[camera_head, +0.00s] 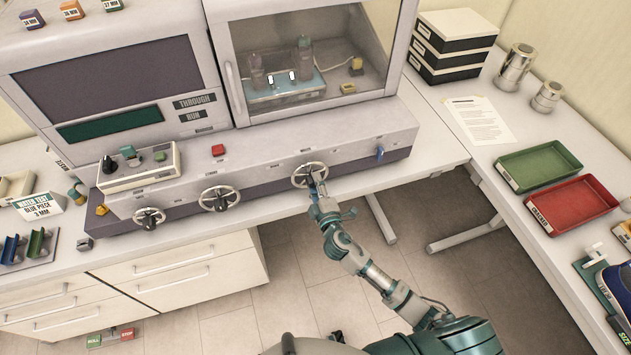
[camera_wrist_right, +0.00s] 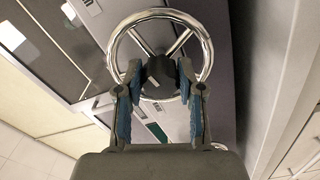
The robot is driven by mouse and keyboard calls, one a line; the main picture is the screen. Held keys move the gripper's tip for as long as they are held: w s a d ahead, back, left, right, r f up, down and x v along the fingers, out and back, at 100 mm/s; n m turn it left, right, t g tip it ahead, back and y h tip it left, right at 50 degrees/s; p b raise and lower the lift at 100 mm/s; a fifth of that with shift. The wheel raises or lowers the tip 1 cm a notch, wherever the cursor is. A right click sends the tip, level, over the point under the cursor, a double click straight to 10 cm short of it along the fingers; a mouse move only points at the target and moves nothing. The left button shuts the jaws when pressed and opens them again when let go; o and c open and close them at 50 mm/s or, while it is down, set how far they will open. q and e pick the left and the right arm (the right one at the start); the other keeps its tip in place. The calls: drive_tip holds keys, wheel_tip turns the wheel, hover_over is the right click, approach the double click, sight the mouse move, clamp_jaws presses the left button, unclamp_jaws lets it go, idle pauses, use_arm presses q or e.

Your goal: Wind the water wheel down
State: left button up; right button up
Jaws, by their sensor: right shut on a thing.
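Three chrome handwheels sit along the front of the grey test machine: a left wheel (camera_head: 149,217), a middle wheel (camera_head: 219,198) and a right wheel (camera_head: 304,168). Their small labels are too small to read, so I cannot tell which is the water wheel by name. My right gripper (camera_head: 317,186) is at the right wheel, shut on its black hub. In the right wrist view the two fingers (camera_wrist_right: 159,82) press on either side of the dark hub (camera_wrist_right: 160,72), inside the chrome rim (camera_wrist_right: 160,13). The fingers hide part of the wheel. My left gripper is not in view.
A blue lever (camera_head: 379,152) stands to the right of the held wheel. A red button (camera_head: 218,150) and a control box (camera_head: 140,167) are on the ledge above. A green tray (camera_head: 540,165) and a red tray (camera_head: 572,205) lie on the right table.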

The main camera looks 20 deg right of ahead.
drive_tip(key=shift+n+p, duration=0.8)
drive_tip(key=shift+n, duration=1)
drive_tip(key=shift+a, duration=0.1)
drive_tip(key=o, duration=1.1)
drive_tip(key=shift+o, duration=0.2)
drive_tip(key=shift+a, duration=0.1)
drive_tip(key=s, duration=1.2)
drive_tip(key=shift+d, duration=0.2)
drive_tip(key=shift+w+f, duration=0.1)
